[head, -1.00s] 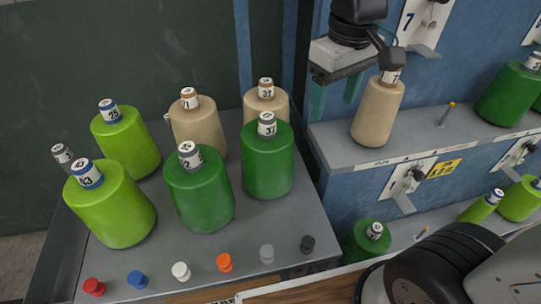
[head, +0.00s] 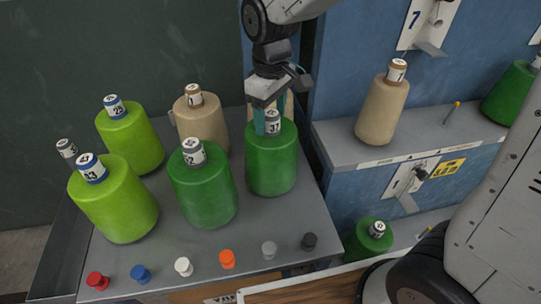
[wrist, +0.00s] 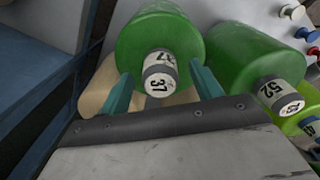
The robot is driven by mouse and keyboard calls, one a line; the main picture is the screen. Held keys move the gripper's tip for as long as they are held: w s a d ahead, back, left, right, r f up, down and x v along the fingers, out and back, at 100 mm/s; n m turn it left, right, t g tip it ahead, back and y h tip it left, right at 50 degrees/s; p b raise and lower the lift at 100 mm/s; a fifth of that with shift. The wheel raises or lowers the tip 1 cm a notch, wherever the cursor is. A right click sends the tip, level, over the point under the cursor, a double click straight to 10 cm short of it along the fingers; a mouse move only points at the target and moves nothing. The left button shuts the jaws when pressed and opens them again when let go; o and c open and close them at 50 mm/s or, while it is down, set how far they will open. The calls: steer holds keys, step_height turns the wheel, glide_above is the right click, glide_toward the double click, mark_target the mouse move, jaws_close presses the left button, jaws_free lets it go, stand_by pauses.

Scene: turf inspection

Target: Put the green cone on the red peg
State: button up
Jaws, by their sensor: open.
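A dark green cone labelled 37 (head: 271,165) stands upright at the right of the grey tray. It also shows in the wrist view (wrist: 158,30). My gripper (head: 270,118) is open, pointing down at this cone, with its teal fingers on either side of the white-labelled top. In the wrist view the fingers (wrist: 160,78) flank the label; contact cannot be told. A second dark green cone labelled 52 (head: 203,190) stands to its left. Two lime green cones (head: 115,205) and (head: 130,140) stand further left. The red peg (head: 97,281) is at the tray's front left corner.
Blue, white, orange, grey and black pegs (head: 227,259) line the tray's front edge (head: 262,280). Beige cones (head: 200,125) stand behind the green ones, one partly hidden by my gripper. A blue rack with grey shelves (head: 340,146) and another beige cone (head: 381,107) is at right.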

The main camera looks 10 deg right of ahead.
steer(key=shift+f, duration=0.55)
jaws_close()
steer(key=shift+r, duration=0.1)
